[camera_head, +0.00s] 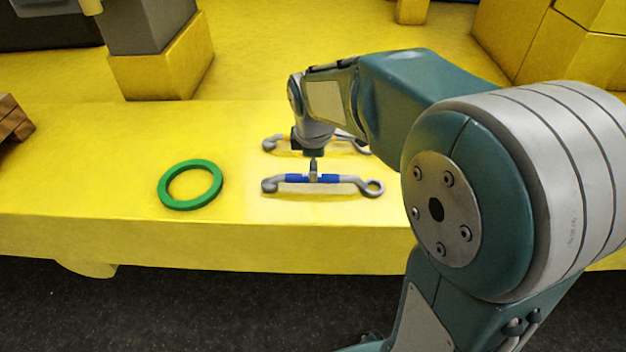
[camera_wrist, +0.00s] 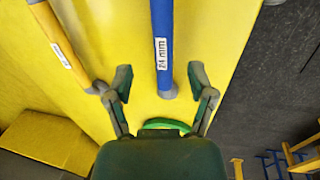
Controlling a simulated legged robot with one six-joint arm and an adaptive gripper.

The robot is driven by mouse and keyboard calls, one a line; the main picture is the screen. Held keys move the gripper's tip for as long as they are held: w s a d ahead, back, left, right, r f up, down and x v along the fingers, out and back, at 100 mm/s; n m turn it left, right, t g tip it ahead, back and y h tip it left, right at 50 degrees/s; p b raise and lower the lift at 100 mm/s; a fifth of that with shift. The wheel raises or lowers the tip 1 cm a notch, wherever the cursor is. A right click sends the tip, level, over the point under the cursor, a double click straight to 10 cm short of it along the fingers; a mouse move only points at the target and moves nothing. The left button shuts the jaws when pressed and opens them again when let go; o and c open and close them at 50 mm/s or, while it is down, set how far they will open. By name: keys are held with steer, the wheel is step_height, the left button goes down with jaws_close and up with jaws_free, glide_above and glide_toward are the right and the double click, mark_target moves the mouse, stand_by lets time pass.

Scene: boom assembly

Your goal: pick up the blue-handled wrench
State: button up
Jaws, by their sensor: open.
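The blue-handled wrench (camera_head: 297,178) lies flat on the yellow surface, its grey ends pointing left and right in the head view. In the wrist view its blue handle (camera_wrist: 162,35) bears a white label that seems to read 24 mm. My gripper (camera_head: 313,172) points down at the middle of this handle. In the wrist view my gripper (camera_wrist: 160,82) is open, with one finger on each side of the wrench's line. I cannot tell whether a finger touches the handle.
A second wrench (camera_head: 273,143) lies behind, partly hidden by my arm; its handle is orange-yellow in the wrist view (camera_wrist: 55,38). A green ring (camera_head: 163,190) lies to the left. The yellow surface's front edge (camera_head: 200,235) is close, with dark floor below. A grey-and-yellow post (camera_head: 155,70) stands back left.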

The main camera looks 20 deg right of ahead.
mark_target(323, 182)
steer(key=f, duration=0.5)
steer(key=shift+w+f, duration=0.25)
steer(key=shift+w, duration=0.15)
jaws_close()
